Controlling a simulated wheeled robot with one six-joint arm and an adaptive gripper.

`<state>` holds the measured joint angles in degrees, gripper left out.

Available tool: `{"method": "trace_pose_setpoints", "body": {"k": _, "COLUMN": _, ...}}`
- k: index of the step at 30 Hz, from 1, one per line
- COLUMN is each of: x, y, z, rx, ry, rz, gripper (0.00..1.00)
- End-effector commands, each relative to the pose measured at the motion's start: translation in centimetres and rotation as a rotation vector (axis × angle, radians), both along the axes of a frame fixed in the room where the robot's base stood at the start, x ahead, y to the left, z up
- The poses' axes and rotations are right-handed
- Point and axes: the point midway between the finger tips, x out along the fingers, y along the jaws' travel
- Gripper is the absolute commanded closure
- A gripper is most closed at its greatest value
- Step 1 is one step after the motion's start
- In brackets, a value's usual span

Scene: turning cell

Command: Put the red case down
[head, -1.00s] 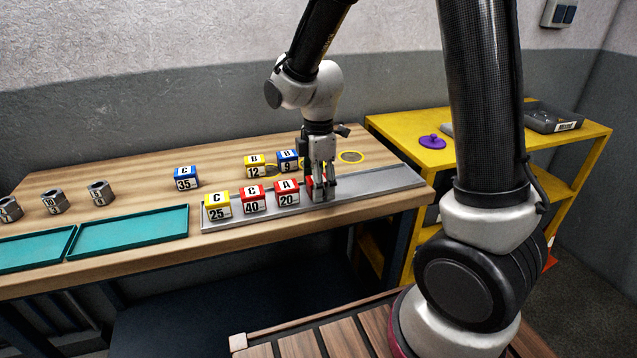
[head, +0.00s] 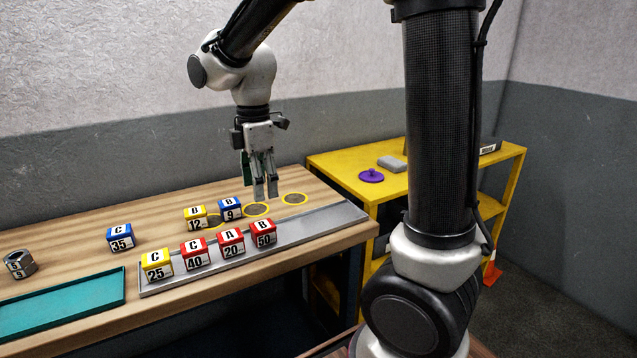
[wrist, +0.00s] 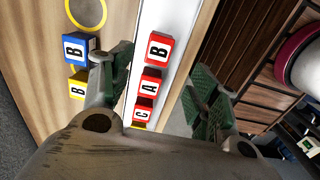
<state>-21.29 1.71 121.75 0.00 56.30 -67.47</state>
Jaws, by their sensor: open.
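The red case marked B 50 (head: 263,234) stands upright on the grey metal tray (head: 318,222), at the right end of a row of cases. It also shows in the wrist view (wrist: 158,50), below my gripper and apart from it. My gripper (head: 265,194) is open and empty, raised above the table behind the row. Beside the B 50 case stand the red A 20 case (head: 231,244), the red C 40 case (head: 196,254) and the yellow C 25 case (head: 157,266).
A yellow B 12 case (head: 195,218) and a blue B 9 case (head: 230,209) stand behind the tray. A blue C 35 case (head: 121,238) is farther left. Yellow circles (head: 295,199) mark the table. The tray's right part is bare. A teal tray (head: 60,303) lies left.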

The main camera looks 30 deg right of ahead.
Motion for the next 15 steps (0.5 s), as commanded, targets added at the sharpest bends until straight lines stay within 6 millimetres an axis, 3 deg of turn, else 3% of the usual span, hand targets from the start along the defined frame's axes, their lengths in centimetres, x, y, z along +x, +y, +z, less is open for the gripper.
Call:
{"method": "trace_pose_setpoints", "body": {"k": 5, "x": -3.2, "y": -4.2, "z": 3.1, "rx": 0.035, "ry": -0.073, "rz": -0.300, "gripper": 0.40}}
{"method": "trace_pose_setpoints", "body": {"k": 9, "x": -8.5, "y": -9.0, "z": 5.6, "rx": 0.102, "ry": -0.160, "rz": -0.729, "gripper": 0.40}}
{"method": "trace_pose_setpoints", "body": {"k": 15, "x": -15.5, "y": -13.2, "z": 6.3, "rx": 0.219, "ry": -0.254, "rz": -1.263, "gripper": 0.40}}
